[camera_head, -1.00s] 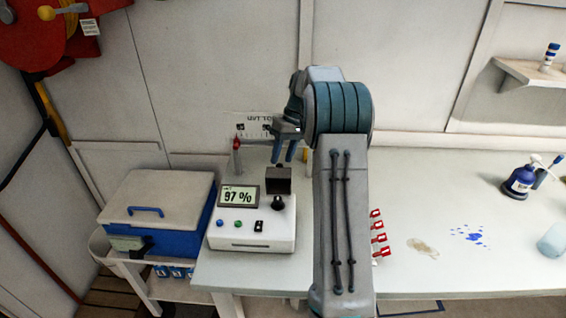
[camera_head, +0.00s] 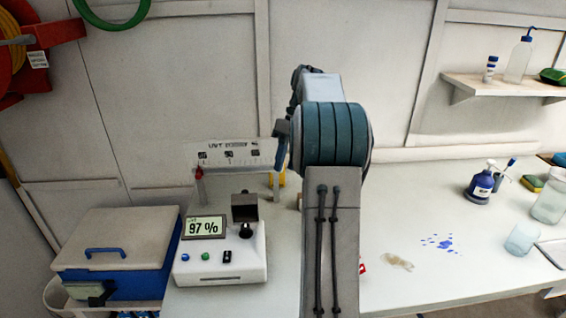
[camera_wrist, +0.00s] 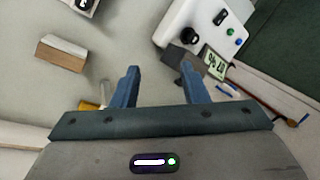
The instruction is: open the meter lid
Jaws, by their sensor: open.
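The meter (camera_head: 220,268) is a white box with a screen reading 97 %, small buttons and a black switch. Its dark square lid (camera_head: 245,207) stands raised at the back right, behind a black round knob (camera_head: 246,231). My gripper (camera_wrist: 160,80) is open and empty; in the head view a blue finger (camera_head: 281,145) shows above and to the right of the lid, partly hidden by my arm. In the wrist view the meter (camera_wrist: 205,22) is at top right, with the dark lid (camera_wrist: 180,58) just beyond the right fingertip, apparently apart from it.
A blue cooler box (camera_head: 115,255) stands left of the meter. A printed scale board (camera_head: 235,155) and a red-topped post (camera_head: 199,185) are behind it. A blue pump bottle (camera_head: 481,184) and a clear beaker (camera_head: 522,240) stand at right.

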